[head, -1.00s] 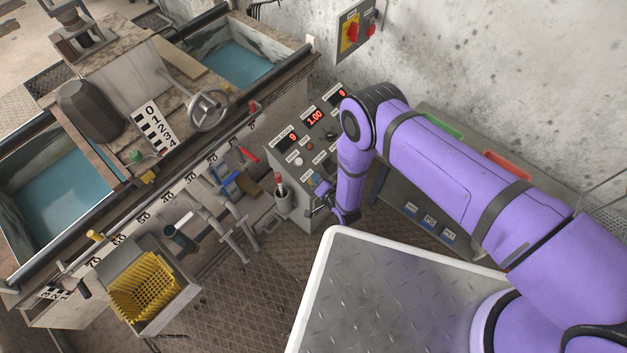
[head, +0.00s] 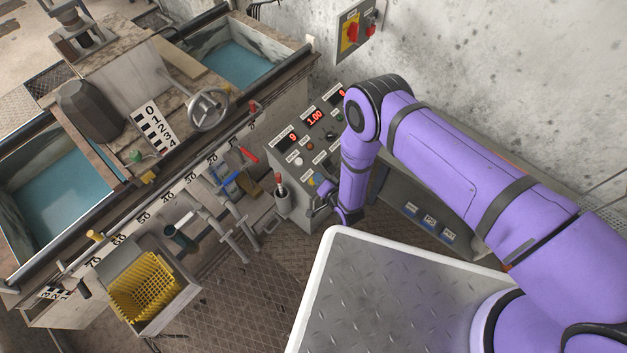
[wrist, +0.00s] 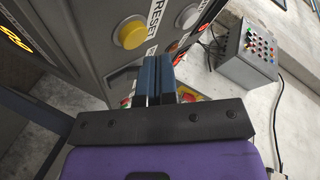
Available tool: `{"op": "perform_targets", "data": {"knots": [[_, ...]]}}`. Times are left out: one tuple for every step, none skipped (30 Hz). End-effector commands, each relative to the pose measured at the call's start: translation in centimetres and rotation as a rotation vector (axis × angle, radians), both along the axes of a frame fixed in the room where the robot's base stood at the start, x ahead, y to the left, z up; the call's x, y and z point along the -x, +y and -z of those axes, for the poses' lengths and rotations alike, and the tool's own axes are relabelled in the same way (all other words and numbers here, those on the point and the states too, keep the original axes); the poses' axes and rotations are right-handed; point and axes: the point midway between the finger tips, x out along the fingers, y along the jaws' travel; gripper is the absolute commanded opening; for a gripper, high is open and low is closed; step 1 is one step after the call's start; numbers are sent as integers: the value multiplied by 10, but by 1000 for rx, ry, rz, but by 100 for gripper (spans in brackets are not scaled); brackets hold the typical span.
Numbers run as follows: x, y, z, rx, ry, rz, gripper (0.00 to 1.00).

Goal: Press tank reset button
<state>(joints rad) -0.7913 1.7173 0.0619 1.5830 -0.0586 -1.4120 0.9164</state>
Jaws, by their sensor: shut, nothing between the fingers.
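The control panel (head: 305,150) has lit red displays and several buttons. In the wrist view, a round yellow button (wrist: 130,35) in a pale ring sits above and left of my fingertips. A label reading RESET (wrist: 155,22) lies between it and a whitish button (wrist: 187,16) to the right; any further label words are out of frame. My gripper (wrist: 157,62) is shut and empty, its dark blue fingers together near the panel's face. I cannot tell whether the tips touch it. In the head view, my gripper (head: 324,189) is at the panel's lower right, partly hidden by my arm.
A grey box with several coloured buttons (wrist: 248,52) stands to the right in the wrist view. A red-handled lever (head: 280,187) is left of the gripper. Water tanks (head: 235,55) and a handwheel (head: 208,109) are farther left. A wall switch box (head: 354,30) hangs behind.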

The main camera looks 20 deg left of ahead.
Motion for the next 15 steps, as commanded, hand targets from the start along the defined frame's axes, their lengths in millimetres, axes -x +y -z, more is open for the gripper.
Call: {"op": "perform_targets", "data": {"knots": [[0, -1, -2, 0, -1, 1, 0], [0, -2, -4, 0, -1, 1, 0], [0, -3, -6, 0, -1, 1, 0], [1, -4, -9, 0, 0, 1, 0], [1, -6, -11, 0, 0, 1, 0], [2, -7, -14, 1, 0, 2, 0], [2, -8, -16, 0, 0, 1, 0], [3, -9, -19, 0, 0, 1, 0], [4, -11, -22, 0, 0, 1, 0], [4, -12, -24, 0, -1, 1, 0], [4, -13, -26, 0, 0, 1, 0], [5, -14, -29, 0, 1, 2, 0], [6, -15, -31, 0, 1, 2, 0], [6, -16, -34, 0, 1, 2, 0], [6, -18, -36, 0, 1, 2, 0]]}}
